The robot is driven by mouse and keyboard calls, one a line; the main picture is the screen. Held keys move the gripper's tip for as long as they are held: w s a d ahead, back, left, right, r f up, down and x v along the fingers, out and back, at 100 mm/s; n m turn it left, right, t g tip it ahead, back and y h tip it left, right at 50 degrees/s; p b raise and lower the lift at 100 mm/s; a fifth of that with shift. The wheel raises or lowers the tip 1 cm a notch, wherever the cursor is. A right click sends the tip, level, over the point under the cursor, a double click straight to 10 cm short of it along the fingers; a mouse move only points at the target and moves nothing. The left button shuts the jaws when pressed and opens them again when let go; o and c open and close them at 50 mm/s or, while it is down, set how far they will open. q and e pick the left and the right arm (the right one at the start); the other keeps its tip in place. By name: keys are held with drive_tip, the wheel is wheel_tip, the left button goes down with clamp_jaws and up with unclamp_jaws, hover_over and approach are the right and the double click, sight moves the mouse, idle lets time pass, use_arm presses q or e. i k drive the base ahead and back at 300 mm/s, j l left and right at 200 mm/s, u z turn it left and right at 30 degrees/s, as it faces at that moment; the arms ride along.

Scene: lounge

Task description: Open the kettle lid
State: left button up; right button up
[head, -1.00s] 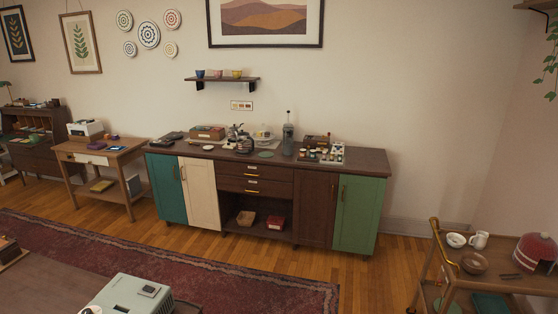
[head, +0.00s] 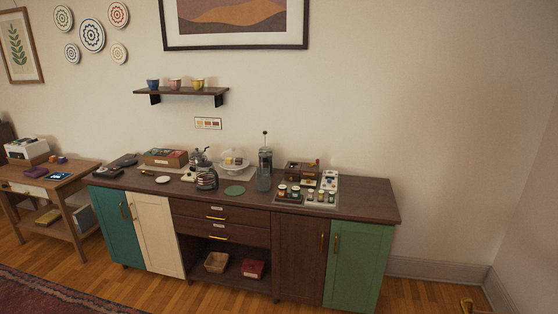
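The kettle is small and far off on the sideboard (head: 245,205), so I cannot tell for sure which vessel it is. A dark round pot (head: 207,180) stands near the front edge, left of the middle. A grey metal pot (head: 198,158) stands just behind it. I cannot make out the state of a lid on either one. A tall dark press-type jug with an upright rod (head: 264,172) stands to their right. Neither of my grippers shows in the head view.
A wooden box (head: 166,157), a green disc (head: 235,190) and a tray with jars (head: 305,197) share the sideboard top. A wooden side table (head: 50,182) stands to the left. Wooden floor shows in front, with a red rug (head: 50,295) at lower left.

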sight(204, 163)
drive_tip(key=i+j, duration=0.15)
drive_tip(key=i, duration=0.3)
drive_tip(key=i+j, duration=0.15)
drive_tip(key=i, duration=0.35)
drive_tip(key=i+j+z, duration=0.1)
drive_tip(key=i, duration=0.35)
